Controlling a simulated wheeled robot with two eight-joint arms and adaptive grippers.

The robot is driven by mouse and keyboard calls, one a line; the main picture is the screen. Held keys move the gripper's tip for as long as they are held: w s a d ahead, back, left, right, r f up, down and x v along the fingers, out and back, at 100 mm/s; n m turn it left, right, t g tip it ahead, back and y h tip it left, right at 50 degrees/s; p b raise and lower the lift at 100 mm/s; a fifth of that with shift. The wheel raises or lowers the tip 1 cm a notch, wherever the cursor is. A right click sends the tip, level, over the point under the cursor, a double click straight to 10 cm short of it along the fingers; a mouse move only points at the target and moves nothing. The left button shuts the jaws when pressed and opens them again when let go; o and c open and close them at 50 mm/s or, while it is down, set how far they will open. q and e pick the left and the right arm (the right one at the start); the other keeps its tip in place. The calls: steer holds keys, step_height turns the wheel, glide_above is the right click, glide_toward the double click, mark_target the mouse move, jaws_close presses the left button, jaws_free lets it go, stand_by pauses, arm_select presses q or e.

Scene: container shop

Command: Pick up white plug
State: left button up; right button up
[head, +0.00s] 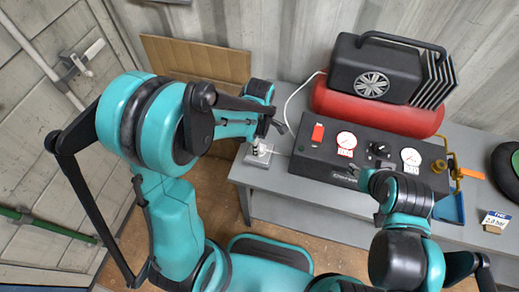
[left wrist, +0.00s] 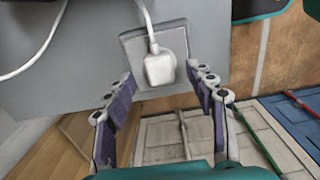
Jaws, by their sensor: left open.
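The white plug (left wrist: 160,68) shows in the left wrist view with its cord running up from it. It sits at a square grey socket plate (left wrist: 130,43) on the grey table. In the head view the plate (head: 258,158) is at the table's left end, and the plug there is small and partly hidden by my left gripper. My left gripper (left wrist: 167,88) is open, with one finger to each side below the plug, and the plug is between and just beyond the fingertips. In the head view my right arm is at the lower right, and its fingers are not clear.
On the grey table (head: 285,190) stand a black control box (head: 325,155) with gauges, a red compressor tank (head: 345,105) and a black motor housing (head: 375,70). A white cable (head: 290,97) runs behind the plate. A blue dustpan (head: 450,207) and a small sign (head: 496,218) are at the right.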

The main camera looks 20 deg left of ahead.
arm_select(q)
step_height(320, 180, down, 3)
steer(key=shift+w+r+b, duration=0.1)
steer(key=shift+r+b, duration=0.1)
steer(key=shift+b, duration=0.1)
steer(key=shift+c, duration=1.2)
jaws_close()
